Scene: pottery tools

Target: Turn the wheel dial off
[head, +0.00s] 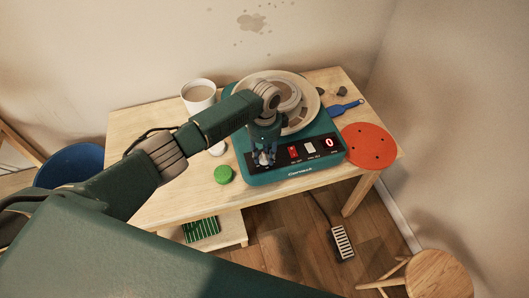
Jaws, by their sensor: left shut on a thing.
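The teal pottery wheel (257,180) stands on a wooden table, with a beige round wheel head on top. Its black front panel has a red switch (293,151), a pale switch (310,147) and a red display (330,142) that appears to read 0. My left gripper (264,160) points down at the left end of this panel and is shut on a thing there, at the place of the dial. The gripper covers the dial, so its setting is hidden. My right gripper is not in view.
A white cup (198,95), a green round object (223,174), a red disc with holes (369,146) and a blue-handled tool (343,109) lie around the wheel. A pedal (342,244) is on the floor, with a wooden stool (440,275) at right.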

